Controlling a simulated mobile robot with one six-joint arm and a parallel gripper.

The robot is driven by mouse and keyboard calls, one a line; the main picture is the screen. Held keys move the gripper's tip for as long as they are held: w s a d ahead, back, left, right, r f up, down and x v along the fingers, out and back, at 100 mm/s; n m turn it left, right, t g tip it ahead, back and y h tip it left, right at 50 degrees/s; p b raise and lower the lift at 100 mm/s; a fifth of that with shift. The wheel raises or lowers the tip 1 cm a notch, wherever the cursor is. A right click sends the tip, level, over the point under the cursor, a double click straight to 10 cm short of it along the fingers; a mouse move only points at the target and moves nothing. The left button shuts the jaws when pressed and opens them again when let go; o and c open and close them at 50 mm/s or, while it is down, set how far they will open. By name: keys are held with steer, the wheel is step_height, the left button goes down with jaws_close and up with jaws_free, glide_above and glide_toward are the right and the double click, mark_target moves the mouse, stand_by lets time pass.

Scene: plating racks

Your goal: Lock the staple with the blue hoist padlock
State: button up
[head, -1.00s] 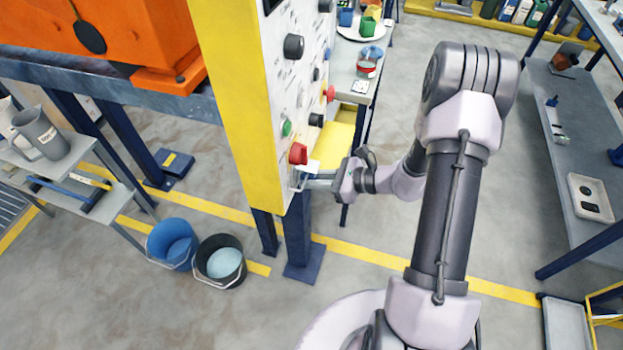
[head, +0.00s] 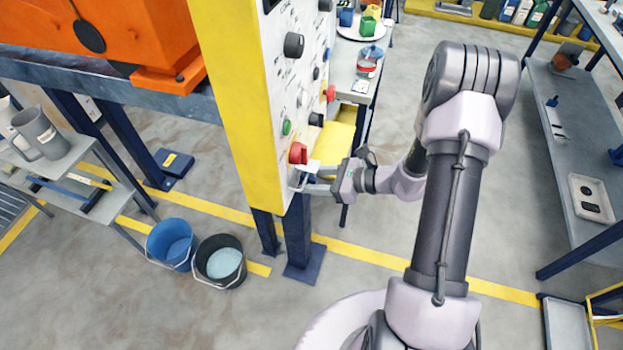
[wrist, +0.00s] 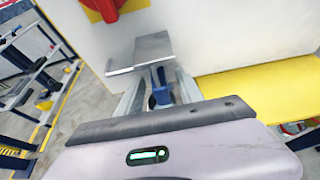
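The blue padlock (wrist: 161,93) shows in the wrist view just below a grey metal hasp plate (wrist: 152,52) on the pale panel. Its grey shackle reaches up under the plate; I cannot tell whether it passes through the staple or is closed. My gripper (wrist: 158,88) is open, with one finger on each side of the padlock and gaps between. The padlock is not clear there, and the staple is hidden by the plate and fingers.
The yellow-edged control panel (head: 232,110) carries several knobs and buttons above my gripper. A yellow surface (wrist: 255,90) lies close on the right in the wrist view. Blue (head: 172,244) and black (head: 220,262) buckets stand on the floor at left.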

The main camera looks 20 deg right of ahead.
stand_by(0.3)
steer(key=p+v, duration=0.6)
steer(key=v, duration=1.1)
steer(key=s+a+r+n+g+h, duration=0.4)
steer(key=a+r+n+g, duration=0.2)
steer(key=a+r+n, duration=0.7)
steer(key=s+a+r+n+t+h, duration=0.3)
steer(key=s+a+r+n+h, duration=0.2)
steer(key=s+r, duration=0.4)
step_height(320, 180, up, 2)
steer(key=a+n, duration=0.1)
steer(key=n, duration=0.1)
steer(key=shift+n+t, duration=0.4)
